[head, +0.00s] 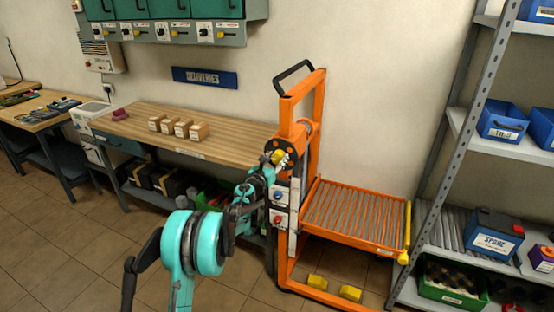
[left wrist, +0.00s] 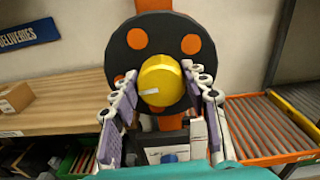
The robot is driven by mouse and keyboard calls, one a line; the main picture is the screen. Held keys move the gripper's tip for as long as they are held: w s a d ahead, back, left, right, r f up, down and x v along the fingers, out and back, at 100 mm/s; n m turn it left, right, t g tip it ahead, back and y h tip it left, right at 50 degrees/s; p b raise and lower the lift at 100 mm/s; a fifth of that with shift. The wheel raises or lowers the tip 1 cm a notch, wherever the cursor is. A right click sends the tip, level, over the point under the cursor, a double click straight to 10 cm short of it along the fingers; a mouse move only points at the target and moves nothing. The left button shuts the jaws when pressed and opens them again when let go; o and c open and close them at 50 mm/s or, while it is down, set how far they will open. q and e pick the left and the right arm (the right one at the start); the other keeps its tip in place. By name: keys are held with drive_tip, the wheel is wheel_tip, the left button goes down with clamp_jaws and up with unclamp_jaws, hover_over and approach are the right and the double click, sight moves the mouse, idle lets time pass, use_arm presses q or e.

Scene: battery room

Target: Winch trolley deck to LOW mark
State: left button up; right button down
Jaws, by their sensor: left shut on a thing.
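The orange trolley (head: 322,240) stands right of the workbench. Its deck (head: 352,214) is a level bed of rollers, held well above the floor frame. A black winch wheel (head: 287,146) with orange holes sits on the trolley's post; it fills the top of the left wrist view (left wrist: 150,28). My left gripper (head: 279,158) is at the wheel, its fingers shut on either side of the yellow winch knob (left wrist: 162,85). The knob is low on the wheel in the left wrist view. I cannot read a LOW mark. My right gripper is out of view.
The workbench (head: 235,133) with several small boxes (head: 183,129) is left of the trolley. A grey shelf rack (head: 437,155) with blue bins and a battery (head: 492,233) stands close on the right. Yellow blocks (head: 318,282) sit on the trolley's floor frame.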

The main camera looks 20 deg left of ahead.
use_arm(q)
drive_tip(key=n, duration=0.5)
drive_tip(key=shift+a, duration=0.1)
drive_tip(key=n, duration=0.5)
drive_tip(key=shift+a+f, duration=0.1)
drive_tip(key=n, duration=0.4)
drive_tip(key=shift+f+n, duration=0.1)
drive_tip(key=shift+n, duration=0.2)
drive_tip(key=n, duration=0.4)
drive_tip(key=shift+f, duration=0.1)
drive_tip(key=n, duration=0.5)
drive_tip(key=shift+f, duration=0.1)
drive_tip(key=n, duration=0.4)
drive_tip(key=shift+f+n, duration=0.1)
drive_tip(key=shift+n, duration=0.2)
drive_tip(key=n, duration=0.4)
drive_tip(key=shift+d, duration=0.2)
drive_tip(key=shift+d+n, duration=0.1)
drive_tip(key=shift+n, duration=2.4)
